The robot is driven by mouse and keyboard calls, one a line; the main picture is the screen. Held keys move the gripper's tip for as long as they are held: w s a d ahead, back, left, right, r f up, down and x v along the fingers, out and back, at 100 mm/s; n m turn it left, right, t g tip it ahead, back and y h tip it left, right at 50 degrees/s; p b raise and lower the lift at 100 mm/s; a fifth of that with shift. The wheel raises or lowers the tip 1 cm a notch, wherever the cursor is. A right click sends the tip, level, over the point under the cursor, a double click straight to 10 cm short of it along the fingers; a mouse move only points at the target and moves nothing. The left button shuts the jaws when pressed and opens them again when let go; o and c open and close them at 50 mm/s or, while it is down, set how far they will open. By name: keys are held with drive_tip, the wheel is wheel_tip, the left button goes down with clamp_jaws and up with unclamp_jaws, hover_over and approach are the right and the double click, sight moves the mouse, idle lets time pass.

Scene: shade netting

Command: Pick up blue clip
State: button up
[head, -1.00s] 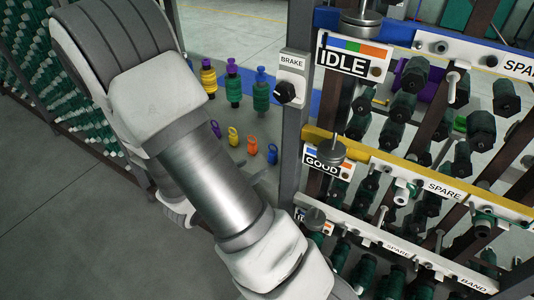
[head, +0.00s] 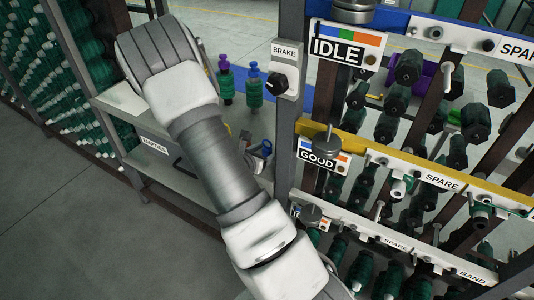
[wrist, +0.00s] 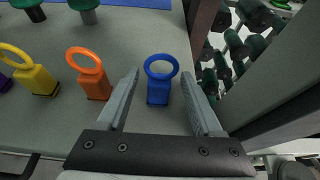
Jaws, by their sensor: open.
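The blue clip (wrist: 158,92), a block with a ring on top, stands upright on a grey shelf in the wrist view. My gripper (wrist: 160,73) is open, with one finger on each side of the clip and a visible gap to both. Nothing is held. In the head view the blue clip (head: 267,147) shows small beside my gripper, mostly crowded by my arm. An orange clip (wrist: 94,84) stands just left of the left finger. A yellow clip (wrist: 37,78) is further left, with a purple clip (wrist: 4,83) at the edge.
Green spools with purple (head: 225,86) and blue tops (head: 251,90) stand behind on the shelf. A grey post with the BRAKE switch box (head: 285,70) rises close on the right, beside a rack of green spools (head: 410,68). The shelf around the blue clip is otherwise clear.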

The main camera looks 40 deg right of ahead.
sight(271, 148)
drive_tip(key=x, duration=0.3)
drive_tip(key=shift+d, duration=0.1)
clamp_jaws()
